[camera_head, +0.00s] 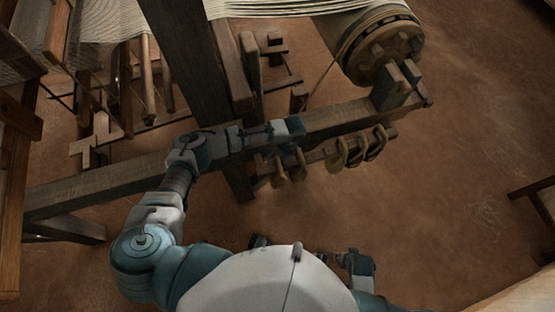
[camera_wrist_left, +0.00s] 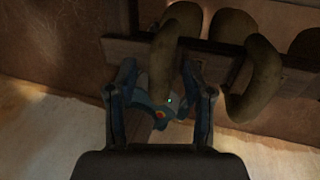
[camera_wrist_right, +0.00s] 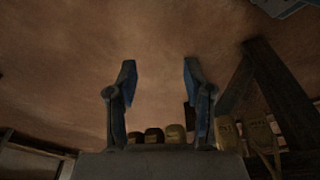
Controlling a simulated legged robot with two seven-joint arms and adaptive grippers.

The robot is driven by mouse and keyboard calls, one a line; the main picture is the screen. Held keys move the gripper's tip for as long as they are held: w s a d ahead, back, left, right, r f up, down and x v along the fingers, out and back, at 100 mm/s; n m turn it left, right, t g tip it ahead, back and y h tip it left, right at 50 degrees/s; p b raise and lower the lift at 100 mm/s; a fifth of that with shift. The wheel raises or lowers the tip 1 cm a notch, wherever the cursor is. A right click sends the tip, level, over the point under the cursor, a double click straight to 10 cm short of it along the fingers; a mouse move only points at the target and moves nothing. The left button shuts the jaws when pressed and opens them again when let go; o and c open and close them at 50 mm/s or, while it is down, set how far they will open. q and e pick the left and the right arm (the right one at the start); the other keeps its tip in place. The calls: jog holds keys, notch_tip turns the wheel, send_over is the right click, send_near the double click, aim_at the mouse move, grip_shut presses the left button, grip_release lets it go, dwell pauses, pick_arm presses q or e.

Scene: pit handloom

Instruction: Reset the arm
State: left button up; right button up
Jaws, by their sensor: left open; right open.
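My left gripper (camera_wrist_left: 160,85) is open in the left wrist view. A tan ring-shaped hank (camera_wrist_left: 175,50) shows between and beyond its fingers; I cannot tell whether they touch. In the head view my left arm reaches over the loom beam, its hand end beside the hanging hanks (camera_head: 355,150). The left fingertips are hard to make out there. My right gripper (camera_wrist_right: 158,80) is open in the right wrist view, with nothing between its fingertips. Part of my right arm shows low in the head view, near my body.
The loom's long wooden beam (camera_head: 95,190) crosses the head view. A large cloth roller (camera_head: 372,45) stands at upper right. Several rounded containers (camera_wrist_right: 175,133) show low in the right wrist view. The brown floor (camera_head: 460,130) at right is mostly clear.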

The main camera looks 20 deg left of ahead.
pick_arm(q)
jog(key=v, duration=0.6)
jog(key=shift+w+r, duration=0.1)
